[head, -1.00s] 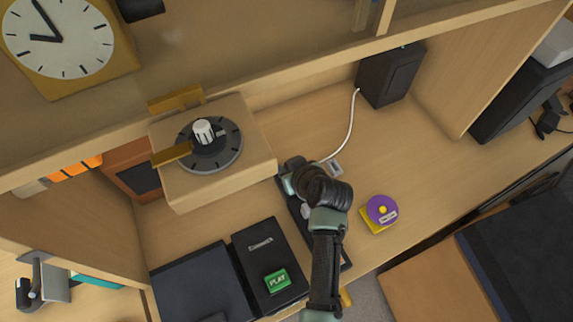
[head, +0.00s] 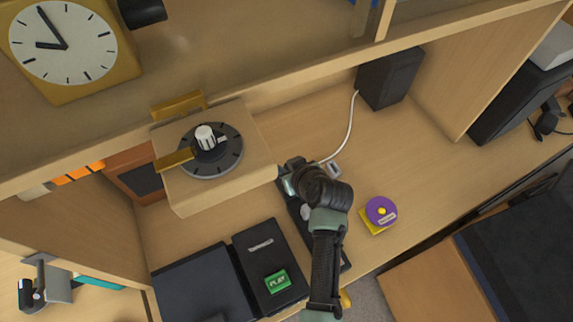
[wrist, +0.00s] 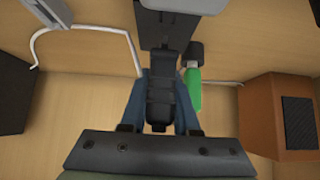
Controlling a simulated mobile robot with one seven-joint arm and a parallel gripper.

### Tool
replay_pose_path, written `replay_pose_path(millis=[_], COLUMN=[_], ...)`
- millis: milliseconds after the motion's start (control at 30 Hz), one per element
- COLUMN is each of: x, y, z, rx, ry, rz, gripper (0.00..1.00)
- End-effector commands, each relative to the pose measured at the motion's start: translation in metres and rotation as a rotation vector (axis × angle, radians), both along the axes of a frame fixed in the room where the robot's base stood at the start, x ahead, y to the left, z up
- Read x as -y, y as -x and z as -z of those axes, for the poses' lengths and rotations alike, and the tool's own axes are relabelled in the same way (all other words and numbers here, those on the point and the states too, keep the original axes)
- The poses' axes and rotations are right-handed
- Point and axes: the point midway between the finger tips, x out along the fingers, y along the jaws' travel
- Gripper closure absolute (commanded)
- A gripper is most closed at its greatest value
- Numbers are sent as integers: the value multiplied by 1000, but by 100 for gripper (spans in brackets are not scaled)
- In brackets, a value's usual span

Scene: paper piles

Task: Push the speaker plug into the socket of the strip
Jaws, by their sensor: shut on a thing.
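The black strip (head: 301,220) lies on the desk, partly covered by my arm. My gripper (head: 299,186) is low over its far end. In the wrist view, the two blue fingers of my gripper (wrist: 163,108) are shut on a dark ridged plug (wrist: 161,98). The plug's front end meets or overlaps the dark strip (wrist: 168,30); I cannot tell whether it sits in a socket. The black speaker (head: 389,77) stands at the back, and its white cable (head: 350,125) runs toward my gripper. The cable also shows in the wrist view (wrist: 127,36).
A green, black-ended piece (wrist: 193,88) is just right of my fingers. A brown box (wrist: 262,112) stands farther right. A wooden box with a dial (head: 217,150) stands left of the strip. A purple-and-yellow object (head: 381,211) lies right, with clear desk beyond.

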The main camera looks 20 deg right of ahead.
Motion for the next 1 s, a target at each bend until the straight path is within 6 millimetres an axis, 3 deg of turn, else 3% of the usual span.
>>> replay_pose_path(millis=[1000], x=[0], y=[0], z=[24], rx=[0], ry=[0], rz=[0], gripper=[100])
